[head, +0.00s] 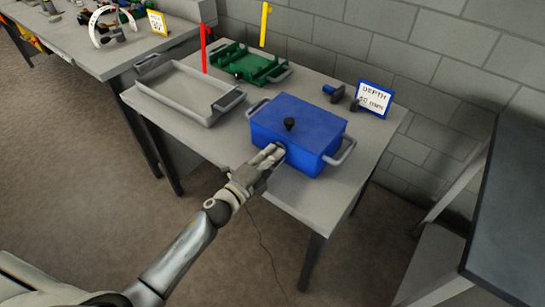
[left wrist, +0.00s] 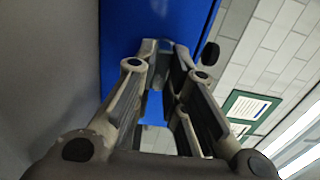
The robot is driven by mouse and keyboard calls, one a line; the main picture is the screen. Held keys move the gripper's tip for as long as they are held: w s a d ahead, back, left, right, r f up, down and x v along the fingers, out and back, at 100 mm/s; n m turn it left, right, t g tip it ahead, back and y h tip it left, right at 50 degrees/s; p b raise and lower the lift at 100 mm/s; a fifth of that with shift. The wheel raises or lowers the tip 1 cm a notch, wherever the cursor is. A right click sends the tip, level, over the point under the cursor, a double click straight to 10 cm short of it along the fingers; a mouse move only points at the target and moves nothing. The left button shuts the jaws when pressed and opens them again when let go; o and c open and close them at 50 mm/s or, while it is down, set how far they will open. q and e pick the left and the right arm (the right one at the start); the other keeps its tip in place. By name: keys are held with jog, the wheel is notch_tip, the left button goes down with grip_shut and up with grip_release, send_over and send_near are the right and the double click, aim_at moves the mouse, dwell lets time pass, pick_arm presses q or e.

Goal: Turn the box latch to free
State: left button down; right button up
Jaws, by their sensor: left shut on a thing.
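In the left wrist view the fingers of my left gripper (left wrist: 163,60) reach to the blue box wall (left wrist: 130,25), and the latch itself cannot be made out. The latch's angle cannot be told. My right gripper is not in view.
On the same table (head: 215,150) are a grey tray (head: 180,92), a green tray (head: 240,62), dark small parts (head: 335,93) and a blue-framed "DEPTH" sign (head: 374,99). A brick wall stands behind. A dark-topped table (head: 510,220) is at the right.

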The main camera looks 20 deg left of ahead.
pick_arm(q)
jog(key=shift+f, duration=0.1)
dwell(0.4)
jog(key=c, duration=1.5)
grip_release()
jog(key=v, duration=1.2)
jog(key=s+a+f+n+g+y, duration=0.2)
jog(key=s+f+n, duration=0.15)
jog(key=f, duration=0.65)
jog(key=s+a+f+n+g+y, duration=0.1)
jog(key=s+f+n+g, duration=0.2)
jog(key=f, duration=0.7)
jog(key=s+a+f+n+g+y, duration=0.25)
jog(key=f+n, duration=0.25)
jog(key=f, duration=0.5)
jog(key=s+d+f+n+g, duration=0.1)
jog(key=s+f+n+g, duration=0.1)
jog(key=s+f, duration=0.4)
jog(key=s+d+f+n+g, duration=0.1)
jog(key=s+f+n+g, duration=0.2)
jog(key=s, duration=1.1)
jog(key=s+d+f+n+g, duration=0.1)
jog(key=s+f+n+g, duration=0.2)
jog(key=s+f, duration=0.6)
jog(key=shift+s+f+g+y, duration=0.25)
jog(key=shift+s+y, duration=0.1)
jog(key=shift+s, duration=0.2)
